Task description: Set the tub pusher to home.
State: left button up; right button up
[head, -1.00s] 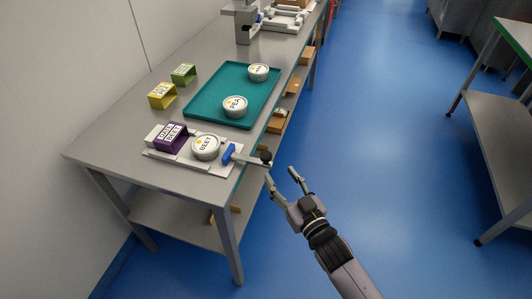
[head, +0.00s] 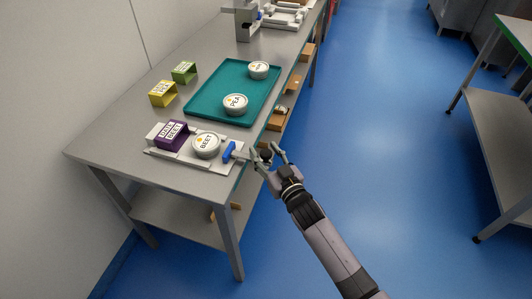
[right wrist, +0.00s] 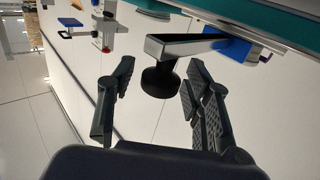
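The tub pusher (head: 229,151) has a blue plate and a metal arm that ends in a black knob over the table's front edge. In the right wrist view the black knob (right wrist: 160,81) sits between the fingers of my right gripper (right wrist: 155,85), which is open around it. In the head view my right gripper (head: 267,157) is at the knob. The BEET tub (head: 206,146) lies on the light carrier base (head: 192,159), between the blue plate and the purple sleeve (head: 171,135). My left gripper is not in view.
A teal tray (head: 210,107) with a PEA tub (head: 235,104) and another tub (head: 258,70) lies behind the carrier. Yellow (head: 162,94) and green (head: 184,72) sleeves stand left of it. Open blue floor (head: 400,200) lies to the right.

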grip_shut()
dwell(0.3)
dwell(0.3)
